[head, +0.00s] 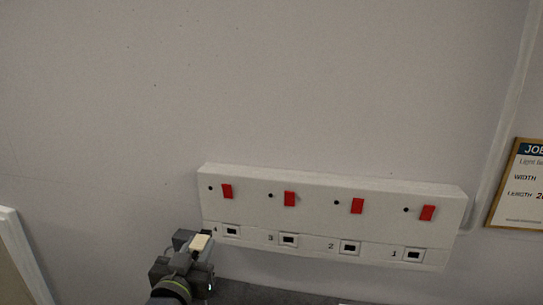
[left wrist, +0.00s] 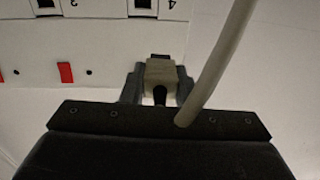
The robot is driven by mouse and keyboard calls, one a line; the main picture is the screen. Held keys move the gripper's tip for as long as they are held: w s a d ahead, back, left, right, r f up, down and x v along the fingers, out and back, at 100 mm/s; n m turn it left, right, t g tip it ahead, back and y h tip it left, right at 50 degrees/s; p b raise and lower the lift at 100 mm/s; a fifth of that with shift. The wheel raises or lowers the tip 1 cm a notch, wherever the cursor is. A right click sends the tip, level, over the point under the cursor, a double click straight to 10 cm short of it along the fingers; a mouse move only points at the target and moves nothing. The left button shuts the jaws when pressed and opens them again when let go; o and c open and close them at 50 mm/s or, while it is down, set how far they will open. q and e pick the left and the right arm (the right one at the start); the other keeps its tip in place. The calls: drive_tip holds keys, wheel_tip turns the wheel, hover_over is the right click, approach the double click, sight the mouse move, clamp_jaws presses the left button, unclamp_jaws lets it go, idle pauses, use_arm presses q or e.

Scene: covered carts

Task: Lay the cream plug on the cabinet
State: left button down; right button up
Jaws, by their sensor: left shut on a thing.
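The cream plug (head: 200,242) is in the jaws of my left gripper (head: 196,248), just below and left of socket 4 (head: 232,231) on the white wall panel. In the left wrist view the plug (left wrist: 160,73) sits between the two grey fingers of my left gripper (left wrist: 158,88). Its pale cord (left wrist: 222,58) runs up and out of the picture. The plug is apart from socket 4 (left wrist: 143,7). A dark flat surface (head: 262,293) shows below the panel and may be the cabinet's top. My right gripper is not in view.
The white panel (head: 330,185) carries a row of numbered sockets with red switches (head: 289,199) above them. A framed notice (head: 517,185) hangs at the right. A pale-edged board (head: 20,262) stands at the lower left. The wall above is bare.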

use_arm(q)
drive_tip(key=s+a+r+n+y, duration=0.1)
drive_tip(key=s+a+r+y, duration=0.1)
drive_tip(key=s+a+r, duration=0.1)
drive_tip(key=shift+s+a+r+n, duration=0.25)
drive_tip(key=shift+s+r, duration=0.35)
drive_tip(key=shift+s, duration=0.3)
drive_tip(key=shift+d, duration=0.1)
